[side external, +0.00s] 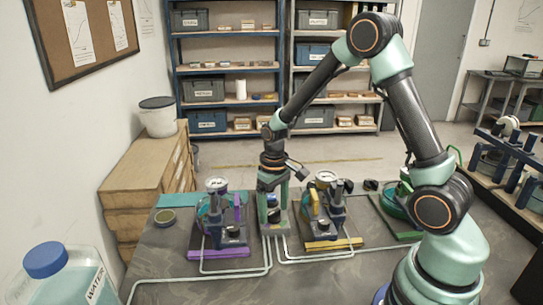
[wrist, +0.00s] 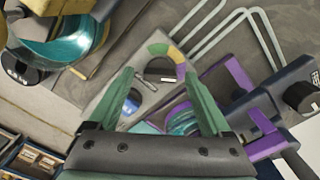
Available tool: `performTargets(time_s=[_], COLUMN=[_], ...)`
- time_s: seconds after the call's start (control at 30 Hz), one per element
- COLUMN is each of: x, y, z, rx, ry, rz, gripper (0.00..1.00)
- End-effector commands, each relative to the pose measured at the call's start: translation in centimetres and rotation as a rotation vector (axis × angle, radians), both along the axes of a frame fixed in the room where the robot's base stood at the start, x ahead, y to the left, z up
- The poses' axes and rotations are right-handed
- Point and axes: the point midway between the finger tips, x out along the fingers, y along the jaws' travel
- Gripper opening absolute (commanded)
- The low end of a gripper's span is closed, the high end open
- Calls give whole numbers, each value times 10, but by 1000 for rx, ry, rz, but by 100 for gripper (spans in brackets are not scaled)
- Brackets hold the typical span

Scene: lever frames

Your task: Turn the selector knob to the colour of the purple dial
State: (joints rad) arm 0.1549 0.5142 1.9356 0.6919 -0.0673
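The selector panel (side external: 274,226) is a grey block between the purple and yellow stations. In the wrist view its face carries an arc of green, yellow and purple (wrist: 168,52) beside a dark selector knob (wrist: 158,67). I cannot clearly tell which colour the knob points at. The purple dial (side external: 217,183) is a round white gauge on the purple-trimmed station to the left. My gripper (wrist: 160,76) is open above the panel, its green fingers apart with the knob showing between and just beyond their tips. It also shows in the side view (side external: 272,186), pointing down.
The yellow station (side external: 325,215) stands right of the panel and a green station (side external: 398,210) farther right. White pipes (side external: 232,271) run along the table front. A bottle (side external: 62,277) is at the front left, a small tin (side external: 165,217) near the table's left edge.

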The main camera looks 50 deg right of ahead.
Motion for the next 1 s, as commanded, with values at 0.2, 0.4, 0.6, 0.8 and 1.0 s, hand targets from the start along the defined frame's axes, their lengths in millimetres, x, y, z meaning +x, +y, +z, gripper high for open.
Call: performTargets(time_s=[0.2, 0.4, 0.6, 0.8, 1.0], x=[0, 1, 1, 1, 0], y=[0, 0, 0, 0, 0], z=[1, 22, 64, 99, 118], rx=[0, 0, -1, 0, 0], ry=[0, -5, -7, -5, -2], rz=[0, 0, 0, 0, 0], gripper=[82, 82, 82, 82, 82])
